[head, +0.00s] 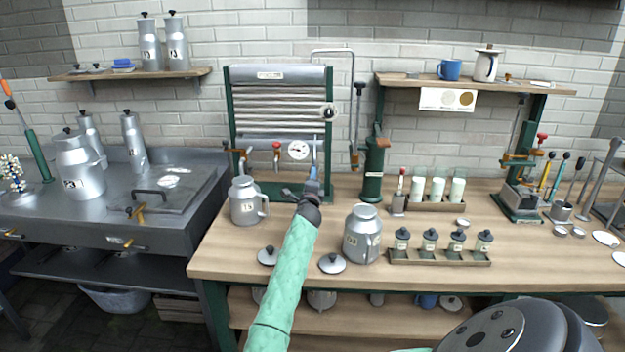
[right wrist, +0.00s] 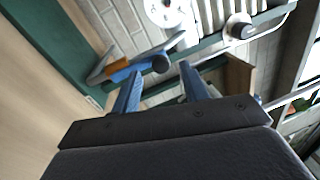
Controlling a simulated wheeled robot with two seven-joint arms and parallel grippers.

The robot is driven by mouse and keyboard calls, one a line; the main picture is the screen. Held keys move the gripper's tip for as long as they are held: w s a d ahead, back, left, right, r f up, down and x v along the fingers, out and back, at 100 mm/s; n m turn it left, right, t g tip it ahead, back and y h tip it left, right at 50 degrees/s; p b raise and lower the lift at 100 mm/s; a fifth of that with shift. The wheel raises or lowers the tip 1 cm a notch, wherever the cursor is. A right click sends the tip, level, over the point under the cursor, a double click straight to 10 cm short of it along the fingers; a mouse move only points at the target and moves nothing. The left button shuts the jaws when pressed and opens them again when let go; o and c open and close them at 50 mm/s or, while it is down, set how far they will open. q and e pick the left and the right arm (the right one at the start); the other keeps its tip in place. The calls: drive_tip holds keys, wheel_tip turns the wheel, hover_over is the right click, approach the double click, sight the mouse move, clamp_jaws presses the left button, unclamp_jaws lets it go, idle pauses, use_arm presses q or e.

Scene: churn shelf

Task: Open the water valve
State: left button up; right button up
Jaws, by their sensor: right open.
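A green-framed cooler with ribbed metal pipes (head: 280,108) stands at the back of the wooden bench, with a round gauge (head: 298,150) low on its front. A red-handled valve (head: 276,147) is left of the gauge. A blue upright part (head: 313,152) is right of it, just above my right gripper (head: 312,186). In the right wrist view a blue lever (right wrist: 135,70) with an orange part lies beyond the open fingers (right wrist: 162,92), towards the left finger. The fingers look empty; contact with the lever cannot be told. My left gripper is out of view.
A metal jug (head: 246,203) stands left of my right arm and another jug (head: 362,238) right of it. Two lids (head: 332,263) lie near the bench front. A green pump (head: 374,165) stands right of the cooler.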

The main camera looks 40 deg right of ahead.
drive_tip(key=shift+b+v, duration=0.6)
drive_tip(key=shift+v, duration=2.3)
